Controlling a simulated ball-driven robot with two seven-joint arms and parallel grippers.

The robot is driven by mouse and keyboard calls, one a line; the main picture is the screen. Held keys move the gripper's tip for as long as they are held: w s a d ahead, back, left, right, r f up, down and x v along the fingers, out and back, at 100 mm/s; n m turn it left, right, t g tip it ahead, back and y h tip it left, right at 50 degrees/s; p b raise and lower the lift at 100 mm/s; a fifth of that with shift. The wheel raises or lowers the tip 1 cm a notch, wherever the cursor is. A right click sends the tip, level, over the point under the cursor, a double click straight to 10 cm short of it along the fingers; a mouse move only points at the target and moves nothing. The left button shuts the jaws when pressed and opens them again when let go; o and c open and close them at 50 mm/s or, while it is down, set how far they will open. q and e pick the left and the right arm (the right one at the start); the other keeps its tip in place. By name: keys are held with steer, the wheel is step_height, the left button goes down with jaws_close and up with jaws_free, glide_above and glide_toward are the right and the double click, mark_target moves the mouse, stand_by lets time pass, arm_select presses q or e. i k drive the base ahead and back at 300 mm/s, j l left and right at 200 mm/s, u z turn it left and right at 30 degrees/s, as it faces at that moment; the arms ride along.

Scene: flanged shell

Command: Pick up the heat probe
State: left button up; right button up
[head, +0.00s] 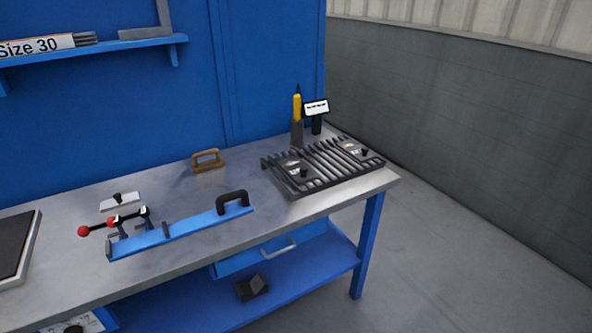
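A slim yellow tool with a dark tip (297,105) stands upright in a dark grey holder (297,133) at the back right of the workbench. It looks like the heat probe, though it is small and I cannot be sure. Beside it on the right is a black stand with a white display (316,107). Neither of my grippers shows in the head view.
A slatted dark rack (322,165) lies in front of the probe on the steel workbench (80,192). A blue bar with a black handle and red-knobbed clamps (180,230) lies front left. A brown handled block (207,160) sits near the back. The bench ends right of the rack.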

mark_target(297, 99)
steer(key=i+j+u, duration=0.25)
steer(key=j, duration=0.25)
steer(key=i+j+u, duration=0.3)
steer(key=i+j, duration=0.05)
steer(key=j, duration=0.1)
